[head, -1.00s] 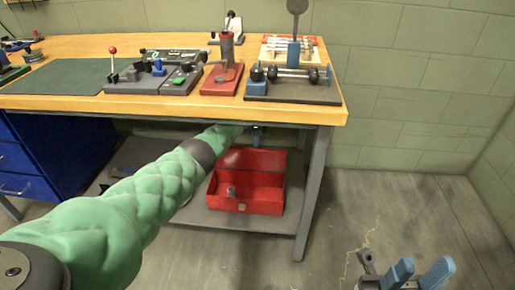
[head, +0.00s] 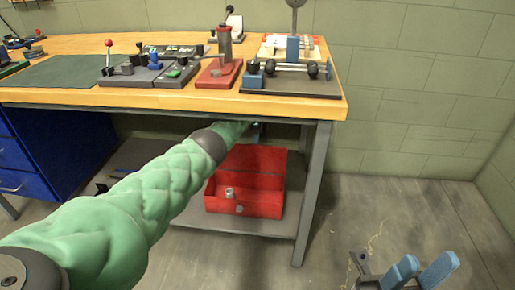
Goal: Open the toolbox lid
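The red toolbox (head: 262,204) sits on the lower shelf under the workbench. Its lid (head: 262,160) stands raised at the back, and the inside of the box shows in front of it. A small grey latch (head: 229,193) is on the front left. My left arm in its green sleeve reaches in from the left, under the bench top. My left gripper (head: 254,131) is by the upper edge of the lid, mostly hidden in shadow; contact and finger opening cannot be made out. My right gripper (head: 420,272) is at the lower right, blue fingers apart, empty, away from the toolbox.
The bench top (head: 165,103) overhangs the shelf (head: 262,224) closely above my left gripper. A grey table leg (head: 313,190) stands right of the toolbox. Blue drawers (head: 55,150) are at left. Tools and fixtures stand on the bench. The floor at right is clear.

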